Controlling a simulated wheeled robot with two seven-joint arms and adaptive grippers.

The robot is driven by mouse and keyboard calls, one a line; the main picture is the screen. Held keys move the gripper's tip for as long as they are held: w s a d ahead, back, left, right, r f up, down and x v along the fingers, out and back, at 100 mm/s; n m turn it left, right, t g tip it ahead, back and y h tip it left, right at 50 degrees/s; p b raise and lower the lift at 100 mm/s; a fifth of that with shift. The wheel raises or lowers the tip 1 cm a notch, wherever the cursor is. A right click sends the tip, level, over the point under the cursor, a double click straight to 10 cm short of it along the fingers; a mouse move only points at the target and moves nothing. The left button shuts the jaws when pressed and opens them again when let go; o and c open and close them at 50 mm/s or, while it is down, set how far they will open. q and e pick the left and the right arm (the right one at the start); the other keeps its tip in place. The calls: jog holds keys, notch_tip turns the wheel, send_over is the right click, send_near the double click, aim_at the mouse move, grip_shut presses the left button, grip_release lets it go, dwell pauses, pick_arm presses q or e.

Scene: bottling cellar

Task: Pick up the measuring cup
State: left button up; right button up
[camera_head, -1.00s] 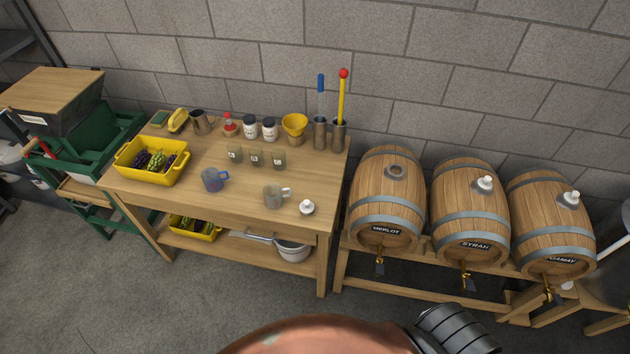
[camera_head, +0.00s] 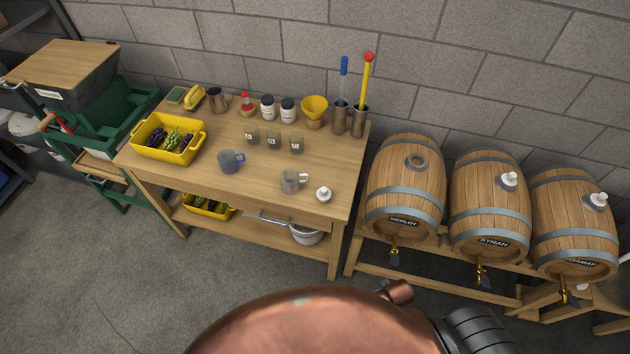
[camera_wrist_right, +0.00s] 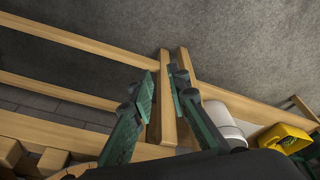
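Two handled cups stand upright near the front of the wooden table (camera_head: 265,168) in the head view. One is a clear measuring cup (camera_head: 291,182) at the front right, with its handle to the right. The other is a bluish see-through cup (camera_head: 229,162) to its left; I cannot make out markings on either. My right gripper (camera_wrist_right: 162,76) shows in the right wrist view with two green fingers apart and nothing between them. It is away from the cups; wooden beams and the floor lie beyond it. My left gripper is not in view.
A white-knobbed stopper (camera_head: 323,194) stands close right of the clear cup. Several small jars (camera_head: 273,141) stand behind. A yellow crate (camera_head: 166,152) of grapes is at left, barrels (camera_head: 405,188) at right. A rounded copper surface, possibly mine, fills the bottom of the head view.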

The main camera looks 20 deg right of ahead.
aim_at(307, 178)
jog(key=w+r+t, duration=0.1)
jog(key=w+r, duration=0.2)
jog(key=r, duration=0.6)
jog(key=w+r+t, duration=0.1)
jog(key=w+r, duration=0.2)
jog(key=r, duration=0.6)
jog(key=w+a+r+t, duration=0.3)
jog(key=w+a, duration=0.1)
jog(key=w, duration=0.5)
jog(key=w+a+r+t, duration=0.3)
jog(key=w+a, duration=0.2)
jog(key=w, duration=0.5)
jog(key=w+a+r+t, duration=0.2)
jog(key=w+a+r, duration=0.2)
jog(key=w, duration=0.6)
jog(key=shift+a+r+t+y, duration=0.1)
jog(key=shift+a+t+y, duration=0.25)
jog(key=shift+a, duration=0.25)
jog(key=shift+x, duration=3.95)
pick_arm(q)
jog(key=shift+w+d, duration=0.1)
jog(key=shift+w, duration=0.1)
pick_arm(e)
jog(key=shift+r, duration=0.1)
grip_shut()
